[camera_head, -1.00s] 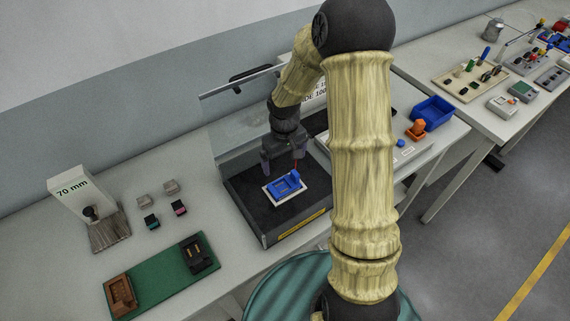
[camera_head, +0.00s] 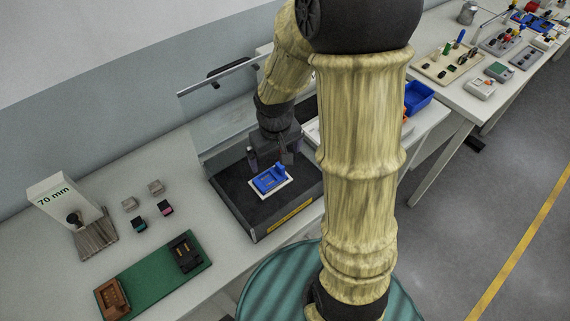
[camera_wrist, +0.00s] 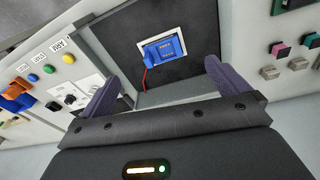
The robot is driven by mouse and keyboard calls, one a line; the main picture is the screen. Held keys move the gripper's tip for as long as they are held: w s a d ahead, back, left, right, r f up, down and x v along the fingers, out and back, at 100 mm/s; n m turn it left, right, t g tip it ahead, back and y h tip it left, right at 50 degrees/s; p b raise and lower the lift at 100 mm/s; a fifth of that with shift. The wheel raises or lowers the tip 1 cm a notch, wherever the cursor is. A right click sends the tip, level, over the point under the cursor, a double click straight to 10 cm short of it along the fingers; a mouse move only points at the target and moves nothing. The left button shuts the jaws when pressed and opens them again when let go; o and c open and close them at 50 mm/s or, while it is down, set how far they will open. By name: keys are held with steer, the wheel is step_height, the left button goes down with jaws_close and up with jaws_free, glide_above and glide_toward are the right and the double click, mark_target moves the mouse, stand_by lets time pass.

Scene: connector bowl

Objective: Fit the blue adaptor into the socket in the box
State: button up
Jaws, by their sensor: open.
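The box (camera_head: 240,209) is dark and open-topped, with a clear panel standing behind it. On its floor a blue part (camera_head: 271,180) lies on a white plate (camera_head: 257,192). The blue part also shows in the wrist view (camera_wrist: 163,50), with a red cable-like strand at its lower left. I cannot tell whether this is the adaptor seated in the socket or one piece. My gripper (camera_head: 270,157) is above and behind the blue part, inside the box area. In the wrist view my gripper (camera_wrist: 161,90) has its fingers wide apart with nothing between them.
A "70 mm" block (camera_head: 60,204), several small connectors (camera_head: 138,224) and a green board (camera_head: 155,277) are left of the box. A blue bin (camera_head: 418,97) stands to the right, partly behind my arm. The clear panel (camera_head: 222,115) rises close behind my gripper.

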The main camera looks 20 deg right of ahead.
steer(key=s+r+m+t, duration=0.1)
steer(key=s+r, duration=0.3)
steer(key=s, duration=0.3)
steer(key=shift+s+m, duration=0.15)
steer(key=shift+m, duration=0.25)
steer(key=shift+c, duration=0.2)
stand_by(0.5)
